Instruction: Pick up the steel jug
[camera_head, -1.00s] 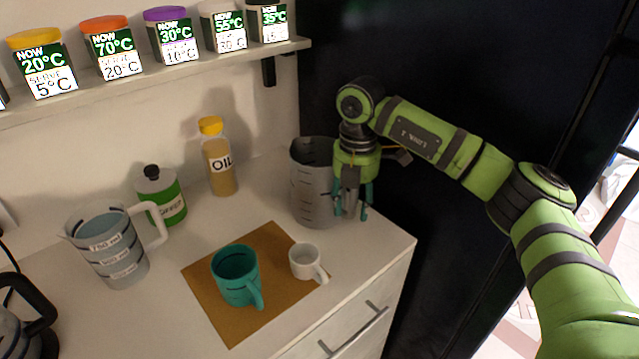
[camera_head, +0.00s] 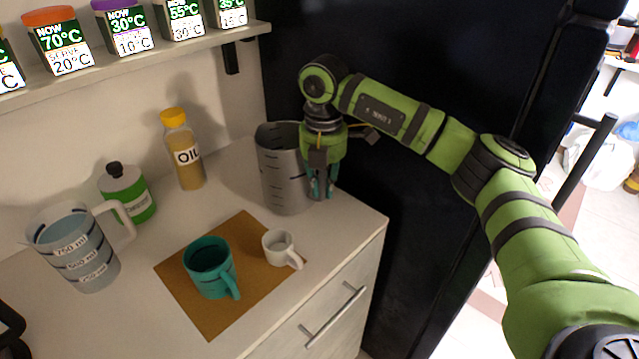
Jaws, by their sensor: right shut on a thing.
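The steel jug (camera_head: 281,172) is a tall grey cylinder with dark level marks. It stands upright at the back right of the counter, close to the dark panel. My right gripper (camera_head: 321,188) comes down at the jug's right side, fingers pointing down, and is shut on the jug there. The gripper covers that side, so the jug's handle and the exact contact are hidden. I cannot tell any gap between the jug's base and the counter. My left gripper is not in view.
A teal mug (camera_head: 207,270) and a small white cup (camera_head: 279,249) stand on a brown mat (camera_head: 236,310) in front. An oil bottle (camera_head: 184,152), a green bottle (camera_head: 127,192) and a clear measuring jug (camera_head: 76,247) stand left. A shelf (camera_head: 150,56) of labelled dispensers hangs above.

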